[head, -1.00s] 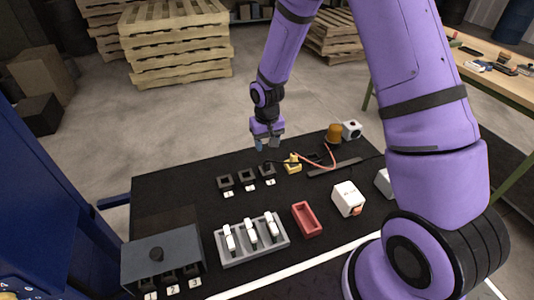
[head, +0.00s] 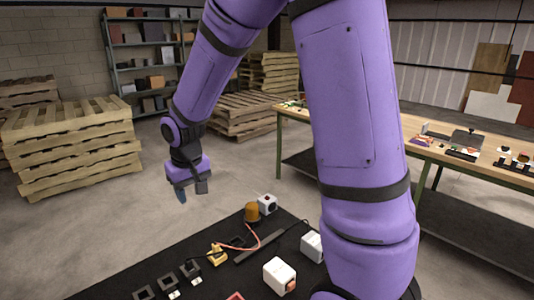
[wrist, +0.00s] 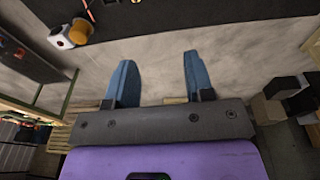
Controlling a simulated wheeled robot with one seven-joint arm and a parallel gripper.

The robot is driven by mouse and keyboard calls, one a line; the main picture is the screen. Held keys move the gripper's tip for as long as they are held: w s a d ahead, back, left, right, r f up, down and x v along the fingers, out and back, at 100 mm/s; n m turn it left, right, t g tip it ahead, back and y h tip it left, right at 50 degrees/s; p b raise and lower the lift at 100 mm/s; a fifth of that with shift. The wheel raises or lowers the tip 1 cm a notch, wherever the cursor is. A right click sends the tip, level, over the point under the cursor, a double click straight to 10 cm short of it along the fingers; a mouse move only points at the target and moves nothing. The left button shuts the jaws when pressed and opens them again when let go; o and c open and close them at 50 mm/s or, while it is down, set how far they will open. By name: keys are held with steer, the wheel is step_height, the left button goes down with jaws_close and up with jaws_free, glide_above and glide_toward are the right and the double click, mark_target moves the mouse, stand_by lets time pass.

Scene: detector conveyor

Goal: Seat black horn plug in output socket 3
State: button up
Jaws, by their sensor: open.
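Output socket 3 (head: 190,269) is the dark square block at the right end of the output row, low in the head view. A black cable runs near it, but I cannot make out the black horn plug clearly or tell whether it is in the socket. The horn (head: 267,204), a white box with a dark round face, stands at the board's far corner; it also shows in the wrist view (wrist: 61,38). My gripper (head: 191,193) is open and empty, raised beyond the socket row. Its blue fingers (wrist: 157,75) are spread with only floor behind them.
An amber beacon (head: 252,213) stands beside the horn, its orange cable ending at a yellow plug (head: 217,255). A dark bar (head: 258,247) and white boxes (head: 279,275) share the black board. Pallets (head: 70,145) and a workbench (head: 450,150) are farther off.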

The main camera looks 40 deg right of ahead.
steer(key=s+d+r+t, duration=0.1)
steer(key=s+d+r, duration=0.1)
steer(key=s+r, duration=0.7)
steer(key=s+d+r+t, duration=0.2)
steer(key=s+r, duration=0.6)
steer(key=s, duration=0.7)
steer(key=shift+s+r+t, duration=0.3)
steer(key=shift+s+r, duration=0.05)
